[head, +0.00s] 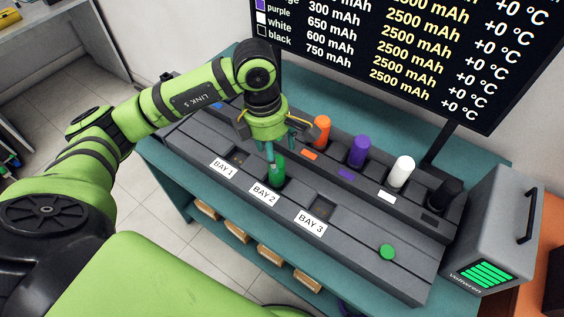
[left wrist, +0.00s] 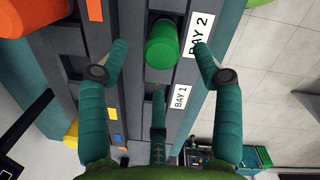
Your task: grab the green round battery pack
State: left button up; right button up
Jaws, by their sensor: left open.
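The green round battery pack (head: 277,170) stands upright in the slot behind the BAY 2 label on the grey rack (head: 350,248). In the left wrist view the green pack (left wrist: 162,46) shows from above, ahead of my fingers. My left gripper (head: 268,138) is above and just behind the pack in the head view. In the left wrist view its teal fingers (left wrist: 157,75) are spread and empty, with the pack lying beyond and between their tips. I cannot tell whether any finger touches it. My right gripper is not in view.
Orange (head: 321,130), purple (head: 359,152), white (head: 401,172) and black (head: 446,195) packs stand in the rear row. The bays behind the BAY 1 (head: 222,168) and BAY 3 (head: 309,223) labels look empty. A green button (head: 387,252) and a grey box (head: 497,232) are at right. A screen (head: 412,50) stands behind.

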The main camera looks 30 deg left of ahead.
pick_arm(q)
jog(key=shift+w+d+f+p, duration=0.1)
jog(key=shift+w+f+p, duration=0.1)
jog(key=shift+f, duration=0.35)
jog(key=shift+w+d+f+p, duration=0.1)
jog(key=shift+w+f+p, duration=0.1)
jog(key=shift+f, duration=0.3)
jog(key=shift+s+f+p, duration=0.55)
jog(key=shift+f+p, duration=0.2)
jog(key=shift+f, duration=0.1)
notch_tip(320, 180, down, 2)
jog(key=shift+w+d+f, duration=0.1)
jog(key=shift+w+f, duration=0.05)
jog(key=shift+f, duration=0.05)
jog(key=shift+w+f, duration=0.15)
jog(key=shift+f, duration=0.1)
grip_shut()
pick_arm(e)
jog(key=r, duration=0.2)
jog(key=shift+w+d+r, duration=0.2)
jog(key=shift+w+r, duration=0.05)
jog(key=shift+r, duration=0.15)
